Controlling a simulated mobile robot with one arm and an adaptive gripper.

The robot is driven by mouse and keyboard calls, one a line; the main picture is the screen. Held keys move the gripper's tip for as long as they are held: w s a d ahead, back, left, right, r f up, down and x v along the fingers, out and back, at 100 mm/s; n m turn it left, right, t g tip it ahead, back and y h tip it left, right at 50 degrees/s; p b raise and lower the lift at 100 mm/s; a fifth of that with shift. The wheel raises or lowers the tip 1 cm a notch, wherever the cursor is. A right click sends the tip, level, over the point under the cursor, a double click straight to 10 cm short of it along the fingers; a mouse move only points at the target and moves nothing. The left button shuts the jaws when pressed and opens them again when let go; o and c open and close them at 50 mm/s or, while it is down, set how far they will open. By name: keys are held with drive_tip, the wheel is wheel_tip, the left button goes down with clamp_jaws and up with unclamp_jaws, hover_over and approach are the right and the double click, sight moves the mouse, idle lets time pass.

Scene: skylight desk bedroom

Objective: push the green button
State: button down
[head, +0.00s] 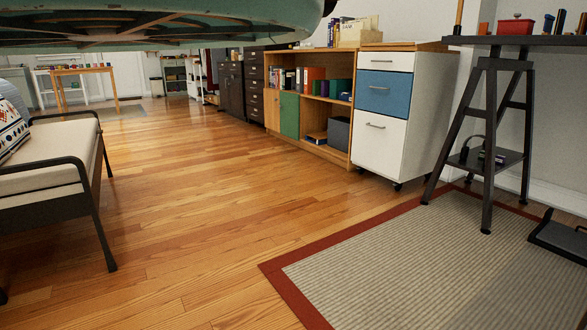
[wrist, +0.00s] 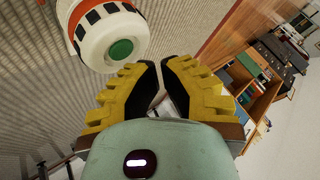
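The green button (wrist: 121,49) is a round green disc in the middle of a white round housing (wrist: 98,53) with a red-orange ring and black and white blocks. It shows in the wrist view at the upper left, beyond and to the left of my fingertips. I see no contact between it and my gripper. My gripper (wrist: 159,66) has yellow ridged fingers with dark inner pads. Its tips are drawn together, with nothing visible held between them. Neither the button nor my gripper shows in the head view.
A black trestle-legged table (head: 520,40) stands at the right, its legs on a grey rug (head: 400,270) with a red border. Beside it are a white and blue drawer cabinet (head: 385,90) and a wooden shelf (head: 335,155). A bench (head: 50,145) stands left. The wooden floor between is clear.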

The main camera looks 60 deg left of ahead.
wheel_tip(320, 180, up, 6)
drive_tip(key=p, duration=0.4)
drive_tip(key=shift+p, duration=0.4)
